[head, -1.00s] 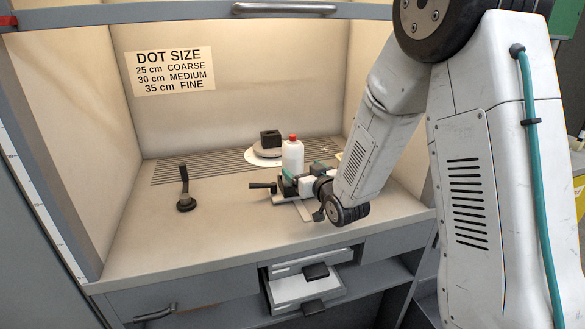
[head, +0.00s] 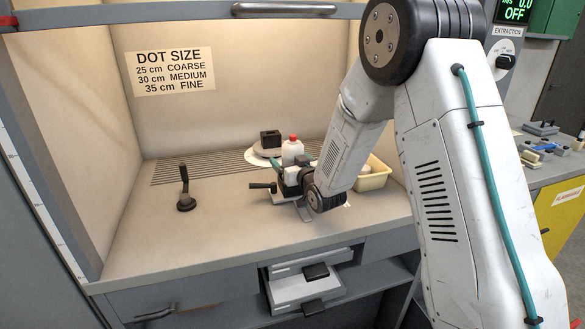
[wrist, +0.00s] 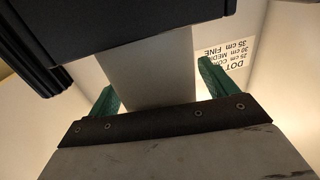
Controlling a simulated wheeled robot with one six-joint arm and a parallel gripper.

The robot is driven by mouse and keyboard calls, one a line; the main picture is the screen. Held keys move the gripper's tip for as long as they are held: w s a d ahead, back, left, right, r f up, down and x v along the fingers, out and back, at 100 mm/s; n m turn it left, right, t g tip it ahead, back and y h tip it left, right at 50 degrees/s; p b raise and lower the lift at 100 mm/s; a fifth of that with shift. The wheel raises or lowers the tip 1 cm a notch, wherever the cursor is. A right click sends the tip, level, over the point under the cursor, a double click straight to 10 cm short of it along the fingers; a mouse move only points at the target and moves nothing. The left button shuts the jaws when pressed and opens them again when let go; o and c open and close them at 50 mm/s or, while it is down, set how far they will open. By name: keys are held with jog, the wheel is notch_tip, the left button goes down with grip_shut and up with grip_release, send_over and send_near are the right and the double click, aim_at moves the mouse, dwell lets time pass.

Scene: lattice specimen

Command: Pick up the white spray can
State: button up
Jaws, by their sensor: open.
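A white can-shaped container with a red cap (head: 292,152) stands upright in the booth, at the back of the bench. Its lower part is hidden by my gripper (head: 293,170), which is just in front of it. In the wrist view my two green fingers (wrist: 161,88) are spread apart. A plain pale grey surface (wrist: 150,65) shows between them. I cannot tell whether it is the can, or whether the fingers touch it.
A black block (head: 270,139) on a round base stands behind. The bench front left is clear.

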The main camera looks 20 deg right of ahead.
aim_at(291, 149)
jog(key=c, duration=1.1)
jog(key=shift+c, duration=0.2)
jog(key=shift+r, duration=0.15)
jog(key=shift+r, duration=0.25)
notch_tip(291, 149, up, 3)
jog(key=shift+s+r, duration=0.1)
jog(key=shift+s, duration=0.05)
jog(key=s+d+r, duration=0.1)
jog(key=s+d, duration=0.3)
jog(key=s, duration=1.1)
jog(key=shift+s, duration=0.15)
